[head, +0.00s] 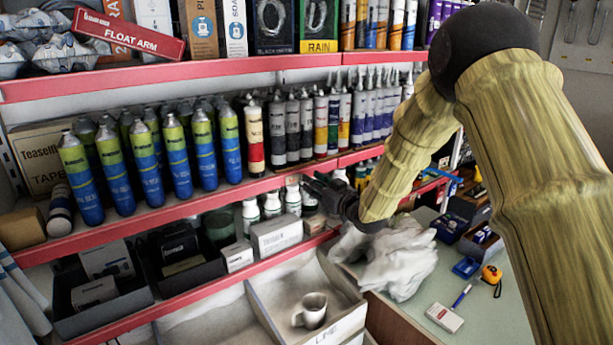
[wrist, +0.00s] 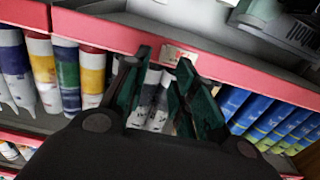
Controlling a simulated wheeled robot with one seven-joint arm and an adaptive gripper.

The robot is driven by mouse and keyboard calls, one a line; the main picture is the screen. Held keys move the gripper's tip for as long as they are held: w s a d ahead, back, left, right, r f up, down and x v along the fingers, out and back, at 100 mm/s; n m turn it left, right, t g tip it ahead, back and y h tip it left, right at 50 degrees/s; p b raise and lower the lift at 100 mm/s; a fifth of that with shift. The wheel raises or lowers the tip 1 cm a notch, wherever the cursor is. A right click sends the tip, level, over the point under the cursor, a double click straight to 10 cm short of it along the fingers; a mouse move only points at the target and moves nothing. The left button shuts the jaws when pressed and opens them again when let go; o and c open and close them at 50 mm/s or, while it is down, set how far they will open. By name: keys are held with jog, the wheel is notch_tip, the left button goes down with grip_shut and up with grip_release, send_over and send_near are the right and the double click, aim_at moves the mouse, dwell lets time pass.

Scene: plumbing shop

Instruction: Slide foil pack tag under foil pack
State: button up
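Silver foil packs (head: 55,52) with blue markings lie on the top shelf at the far left of the head view. A red tag lettered FLOAT ARM (head: 128,36) sits tilted beside them, its left end close against the packs; I cannot tell whether any of it lies under them. My gripper (head: 322,188) is well to the right and lower, in front of the lower shelf edge. In the wrist view its two dark green fingers (wrist: 160,88) are apart, with tubes and a red shelf edge seen beyond them. I see nothing held between them. The foil packs and tag are not in the wrist view.
Blue-green cans (head: 165,150) and sealant tubes (head: 315,125) line the middle shelf. Boxes (head: 205,28) stand right of the tag. Below are bins, a mug (head: 311,310), a crumpled white bag (head: 390,258) and a workbench. Open space lies in front of the shelves.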

aim_at(295, 179)
jog(key=shift+p+x, duration=0.4)
jog(key=shift+x, duration=1.9)
jog(key=shift+c, duration=0.4)
grip_shut()
